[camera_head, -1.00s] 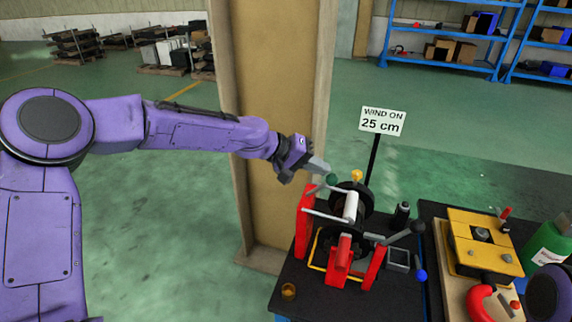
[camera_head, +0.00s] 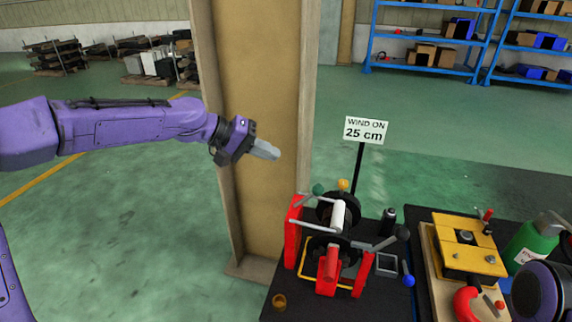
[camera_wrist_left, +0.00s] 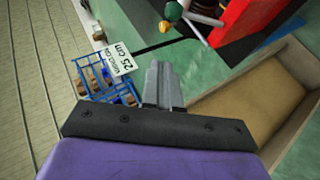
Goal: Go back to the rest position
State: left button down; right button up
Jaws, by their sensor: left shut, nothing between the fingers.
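My left gripper (camera_head: 265,150) is shut and empty, in the air in front of the tan column and to the upper left of the red winch stand (camera_head: 329,270). In the left wrist view its fingers (camera_wrist_left: 163,75) lie together with nothing between them. The winch has a white drum, black wheels, a green knob (camera_head: 318,189) and a yellow knob (camera_head: 343,184); the gripper is apart from all of these. A purple and dark rounded part of my right arm shows at the lower right edge of the head view, but the right gripper does not show.
The tan column (camera_head: 262,120) stands behind my left gripper. A sign (camera_head: 366,130) reading "WIND ON 25 cm" rises behind the winch. A yellow clamp block (camera_head: 466,243) and a green bottle (camera_head: 530,245) are on the right.

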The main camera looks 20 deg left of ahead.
pick_arm(q)
jog(key=shift+s+a+r, duration=0.25)
jog(key=shift+a+r, duration=0.2)
jog(key=w+a+f+n+t+y, duration=0.35)
jog(key=f+n+t+y, duration=0.2)
jog(key=f, duration=0.45)
jog(key=s+a+f+n+g+y+b, duration=0.1)
jog(key=s+f+y, duration=0.3)
jog(key=f, duration=0.6)
jog(key=s+f+n+g+y+b, duration=0.15)
jog(key=s+f, duration=0.35)
jog(key=f, duration=0.6)
jog(key=s+f+m+g+b, duration=0.1)
jog(key=s+f+g, duration=0.1)
jog(key=s+f, duration=0.4)
jog(key=s+a+f+m+g+y+b, duration=0.1)
jog(key=s+f, duration=0.6)
jog(key=s, duration=0.8)
jog(key=s+a+f+m+g+y+b, duration=0.1)
jog(key=s+f+m+g, duration=0.1)
jog(key=s+f, duration=0.4)
jog(key=s+g, duration=0.1)
jog(key=s, duration=0.3)
jog(key=shift+s+f+b, duration=0.15)
jog(key=shift+f+b, duration=0.15)
jog(key=shift+b, duration=0.05)
